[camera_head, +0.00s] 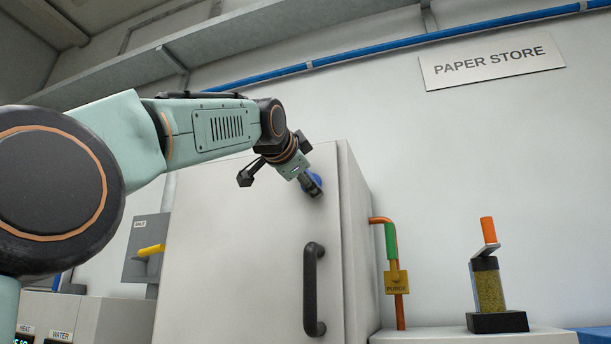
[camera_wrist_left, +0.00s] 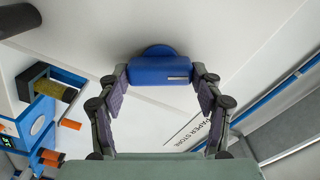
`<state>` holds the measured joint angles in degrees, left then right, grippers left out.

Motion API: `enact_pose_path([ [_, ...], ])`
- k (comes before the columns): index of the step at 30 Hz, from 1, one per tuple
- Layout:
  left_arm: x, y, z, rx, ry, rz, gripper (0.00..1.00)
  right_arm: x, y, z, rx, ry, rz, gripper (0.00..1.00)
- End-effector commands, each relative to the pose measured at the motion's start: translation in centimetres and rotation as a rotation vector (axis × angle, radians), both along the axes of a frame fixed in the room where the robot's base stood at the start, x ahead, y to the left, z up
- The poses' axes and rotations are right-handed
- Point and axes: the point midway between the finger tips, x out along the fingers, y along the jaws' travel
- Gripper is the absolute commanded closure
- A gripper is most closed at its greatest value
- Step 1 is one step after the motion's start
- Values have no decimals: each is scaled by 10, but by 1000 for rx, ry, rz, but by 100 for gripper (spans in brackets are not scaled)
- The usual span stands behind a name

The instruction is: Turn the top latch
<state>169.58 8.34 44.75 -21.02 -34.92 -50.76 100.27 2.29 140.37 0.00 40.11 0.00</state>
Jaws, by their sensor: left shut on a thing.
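The top latch (camera_head: 311,181) is a blue knob near the upper right corner of the white cabinet door (camera_head: 235,260). In the left wrist view the latch (camera_wrist_left: 160,68) shows as a blue bar with a short pale mark, in front of a rounded blue base. My left gripper (camera_head: 313,188) is at the latch, and its arm comes in from the left. In the left wrist view the two fingers of my left gripper (camera_wrist_left: 160,78) are shut on the two ends of the bar. In the head view the gripper hides part of the latch. My right gripper is not in view.
A dark vertical handle (camera_head: 312,290) stands out from the door below the latch. An orange and green pipe with a yellow PURGE tag (camera_head: 397,282) and a jar-like device (camera_head: 489,285) are to the right. A lever box (camera_head: 147,250) is to the left.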

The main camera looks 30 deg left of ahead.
Motion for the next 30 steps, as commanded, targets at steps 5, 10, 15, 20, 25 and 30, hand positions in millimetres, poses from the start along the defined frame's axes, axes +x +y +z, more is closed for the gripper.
enact_pose_path([
  [5,0,1,1,156,34,1,66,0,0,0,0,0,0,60],
  [10,0,1,1,291,65,2,66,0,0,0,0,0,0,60],
  [15,-1,1,2,396,89,2,66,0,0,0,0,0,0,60],
  [20,-1,1,3,467,104,3,66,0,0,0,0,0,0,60],
  [25,-1,1,3,509,112,3,66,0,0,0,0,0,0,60],
  [30,-1,1,4,528,116,4,66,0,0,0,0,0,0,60],
])
